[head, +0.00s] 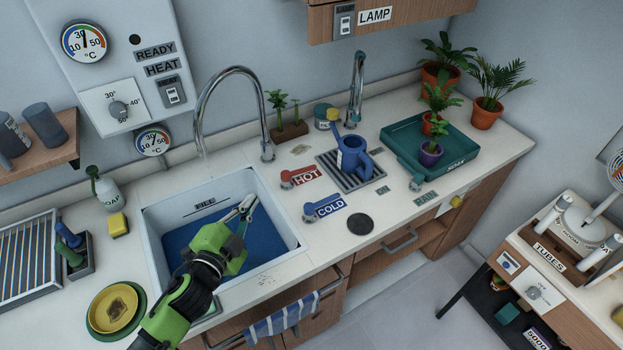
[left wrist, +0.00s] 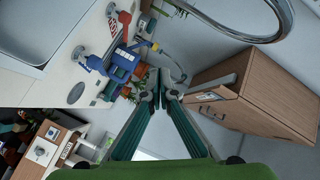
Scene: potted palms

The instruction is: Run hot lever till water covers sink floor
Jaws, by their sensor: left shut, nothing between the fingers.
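The white sink (head: 158,222) has a blue floor (head: 190,238); I cannot tell whether water lies on it. A tall curved faucet (head: 236,72) arches over the sink, and no stream shows below its spout. The red HOT lever (head: 303,176) and blue COLD lever (head: 325,207) sit on the counter right of the sink. In the left wrist view the red lever (left wrist: 120,24) and blue lever (left wrist: 93,62) are upper left. My left gripper (head: 248,206) is shut and empty above the sink, left of both levers and apart from them. My right gripper is not seen.
A blue watering can (head: 352,158) stands on a drain grate under a second faucet (head: 356,88). A teal tray (head: 400,140) with potted plants is further right. A soap bottle (head: 105,190) and yellow sponge (head: 118,225) stand left of the sink. A dark disc (head: 360,223) lies near the counter's front.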

